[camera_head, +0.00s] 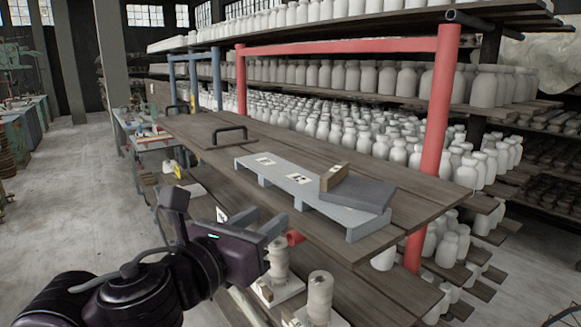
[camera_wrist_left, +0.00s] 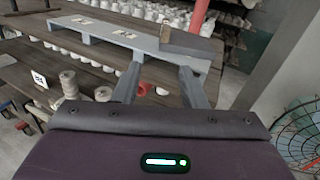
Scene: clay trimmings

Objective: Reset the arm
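My left arm comes in from the lower left in the head view. Its gripper (camera_head: 268,218) is beside the front edge of the wooden table (camera_head: 400,210). In the left wrist view the two grey fingers of this gripper (camera_wrist_left: 160,68) stand well apart, with nothing held between them. They point toward a low grey rack (camera_head: 268,177), which also shows in the wrist view (camera_wrist_left: 110,33). My right gripper is in neither view.
A grey slab (camera_head: 357,193) and a brown block (camera_head: 333,177) lie on the rack's right end. Pale spool-like pieces (camera_head: 319,295) stand on a lower shelf near my gripper. A red post (camera_head: 435,150) rises behind the table. Floor at left is open.

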